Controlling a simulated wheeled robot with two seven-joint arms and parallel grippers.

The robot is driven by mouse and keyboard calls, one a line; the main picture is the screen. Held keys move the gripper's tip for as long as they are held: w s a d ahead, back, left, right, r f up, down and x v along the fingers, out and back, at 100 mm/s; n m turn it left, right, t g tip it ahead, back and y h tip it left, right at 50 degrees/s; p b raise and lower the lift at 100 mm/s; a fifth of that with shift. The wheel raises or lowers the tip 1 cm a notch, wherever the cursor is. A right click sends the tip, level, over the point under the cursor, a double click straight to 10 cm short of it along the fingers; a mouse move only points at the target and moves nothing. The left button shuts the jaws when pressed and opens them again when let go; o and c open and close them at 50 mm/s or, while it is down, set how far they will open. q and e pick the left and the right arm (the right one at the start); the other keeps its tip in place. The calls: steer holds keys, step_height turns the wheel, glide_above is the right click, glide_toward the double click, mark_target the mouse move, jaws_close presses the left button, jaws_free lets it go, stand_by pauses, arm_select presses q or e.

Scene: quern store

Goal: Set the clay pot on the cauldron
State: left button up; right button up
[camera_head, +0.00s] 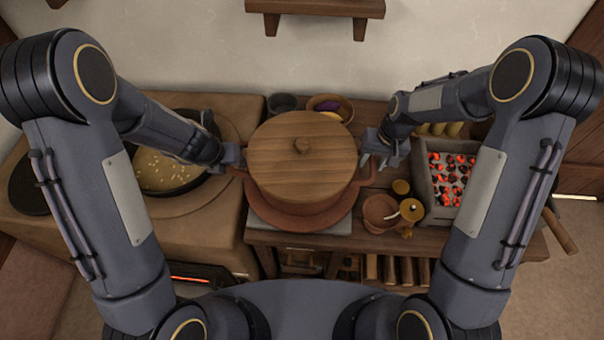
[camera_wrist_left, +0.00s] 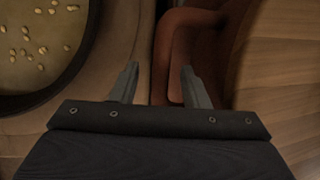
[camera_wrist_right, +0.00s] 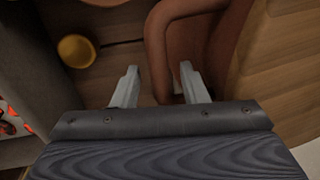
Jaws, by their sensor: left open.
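The clay pot (camera_head: 355,186) is reddish brown with a side handle at left and right. A broad wooden lid (camera_head: 275,150) with a knob covers it. It stands upright over a reddish round base on the table. My left gripper (camera_head: 232,158) is open at its left handle (camera_wrist_left: 177,50), which lies toward the right finger. My right gripper (camera_head: 385,150) is open with the right handle (camera_wrist_right: 158,50) between its fingers; I cannot tell if they touch it. No cauldron is clearly identifiable; a dark round pan (camera_head: 165,170) of pale food stands on the stove at left.
A brazier of glowing coals (camera_head: 452,180) stands on the right. Small wooden cups (camera_head: 380,212) and a brass jug (camera_head: 411,209) are right of the pot. A shelf (camera_head: 315,7) hangs above.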

arm_select(q)
steer(key=shift+w+f, duration=0.1)
steer(key=shift+f, duration=0.05)
arm_select(e)
steer(key=shift+f, duration=0.15)
arm_select(q)
jaws_close()
arm_select(e)
jaws_close()
stand_by(1.1)
